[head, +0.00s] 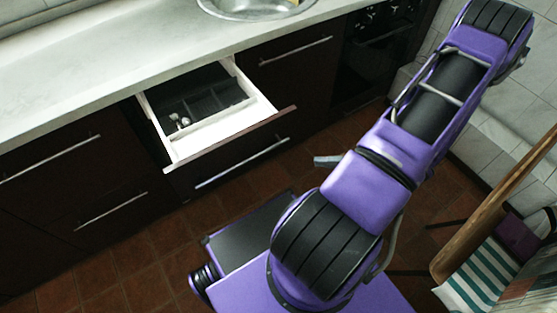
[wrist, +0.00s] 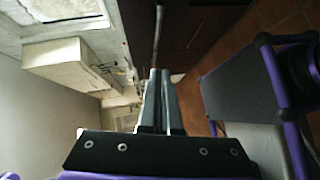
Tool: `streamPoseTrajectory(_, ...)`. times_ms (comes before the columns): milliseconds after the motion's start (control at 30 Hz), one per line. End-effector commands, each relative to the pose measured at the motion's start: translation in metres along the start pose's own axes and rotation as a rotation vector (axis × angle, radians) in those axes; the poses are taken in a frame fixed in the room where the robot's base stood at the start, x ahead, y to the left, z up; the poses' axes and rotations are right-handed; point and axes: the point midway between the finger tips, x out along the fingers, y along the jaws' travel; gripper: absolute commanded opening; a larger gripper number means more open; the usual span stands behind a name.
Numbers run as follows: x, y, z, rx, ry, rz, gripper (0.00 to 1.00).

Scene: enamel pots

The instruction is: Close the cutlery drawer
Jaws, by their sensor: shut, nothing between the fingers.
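The cutlery drawer (head: 238,122) stands pulled out from under the counter in the head view. It has white walls, a dark front and a dark divided tray with some cutlery inside. My gripper (head: 322,161) shows only as a small grey tip, beside my purple arm, to the right of the drawer front and apart from it in the picture. In the wrist view my gripper (wrist: 160,74) has its two grey fingers together and empty. I cannot make out the open drawer in the wrist view.
The pale countertop (head: 90,75) runs above the dark cabinets, with a metal sink (head: 255,12) at the back. A dark oven (head: 370,55) is right of the cabinets. A wooden chair (head: 490,215) with a striped cloth stands at the right. Tiled floor is open at lower left.

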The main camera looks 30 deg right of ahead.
Motion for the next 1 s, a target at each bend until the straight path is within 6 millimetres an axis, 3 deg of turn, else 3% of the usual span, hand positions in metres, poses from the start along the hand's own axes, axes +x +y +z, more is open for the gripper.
streamPoseTrajectory(267, 0.002, -0.002, -0.007, -0.013, -0.013, 0.071, 0.0)
streamPoseTrajectory(367, 0.015, -0.001, -0.007, -0.012, -0.013, 0.071, 0.0)
streamPoseTrajectory(767, 0.098, 0.004, -0.006, -0.009, -0.012, 0.069, 0.0)
streamPoseTrajectory(1000, 0.119, 0.005, 0.018, -0.012, -0.013, 0.067, 0.0)
